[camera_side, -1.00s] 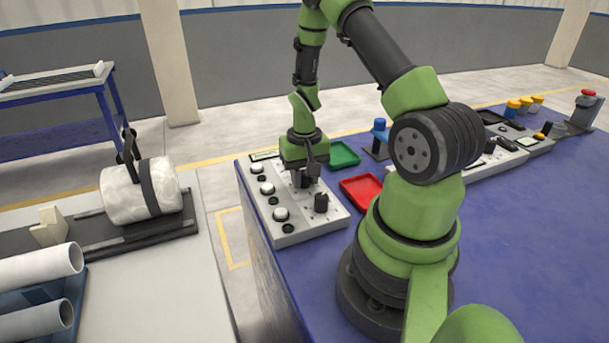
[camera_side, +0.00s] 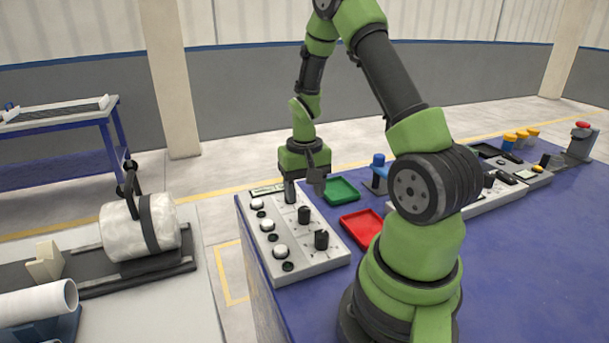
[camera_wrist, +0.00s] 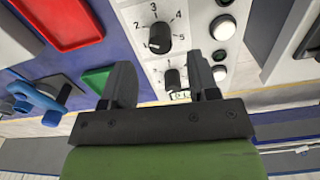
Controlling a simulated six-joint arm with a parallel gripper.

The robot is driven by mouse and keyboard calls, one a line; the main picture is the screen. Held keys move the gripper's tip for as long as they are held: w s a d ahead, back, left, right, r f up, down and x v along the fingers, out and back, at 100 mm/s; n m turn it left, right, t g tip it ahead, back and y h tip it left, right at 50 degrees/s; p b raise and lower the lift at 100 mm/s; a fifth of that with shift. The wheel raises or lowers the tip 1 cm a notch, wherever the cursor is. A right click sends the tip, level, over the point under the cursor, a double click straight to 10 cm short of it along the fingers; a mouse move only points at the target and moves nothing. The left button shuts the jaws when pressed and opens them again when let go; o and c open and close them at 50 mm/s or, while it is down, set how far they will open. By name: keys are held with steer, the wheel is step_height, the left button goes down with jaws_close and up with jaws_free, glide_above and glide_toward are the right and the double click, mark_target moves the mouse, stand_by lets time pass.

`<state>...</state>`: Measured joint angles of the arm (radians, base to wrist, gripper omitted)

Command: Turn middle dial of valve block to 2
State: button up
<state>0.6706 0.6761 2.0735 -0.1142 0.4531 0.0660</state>
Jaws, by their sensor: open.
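The valve block (camera_side: 318,264) is a pale panel on the near left corner of the blue table, with black dials beside white round buttons. The middle dial (camera_side: 304,214) stands clear of my gripper (camera_side: 303,188), which hangs above the block's far end. In the wrist view, a dial (camera_wrist: 157,38) with numerals around it, apparently the middle one, lies beyond my fingertips. Its pointer setting is too small to read surely. Another dial (camera_wrist: 172,78) shows between the open, empty fingers. The nearest dial (camera_side: 321,239) is uncovered.
A red tray (camera_side: 362,228) and a green tray (camera_side: 341,190) lie right of the block. A blue-topped fixture (camera_side: 378,173) stands beyond them. Further devices line the table's far side. A strapped pale cylinder (camera_side: 140,221) and pipes (camera_side: 38,304) are on the left bench.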

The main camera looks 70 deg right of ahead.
mark_target(303, 209)
step_height(303, 209, up, 4)
steer(key=shift+r, duration=0.1)
stand_by(0.4)
steer(key=shift+w+a+r, duration=0.1)
steer(key=s+a+r+n+t+y, duration=0.1)
steer(key=s+a+r+n+t, duration=0.2)
steer(key=a+r, duration=0.5)
steer(key=s+a+r+n+t+y, duration=0.1)
steer(key=s+a+r+t, duration=0.3)
steer(key=a+r, duration=0.5)
steer(key=a+n, duration=0.1)
steer(key=a, duration=0.2)
steer(key=shift+s+r+n, duration=0.25)
steer(key=shift+s+n, duration=0.15)
stand_by(0.5)
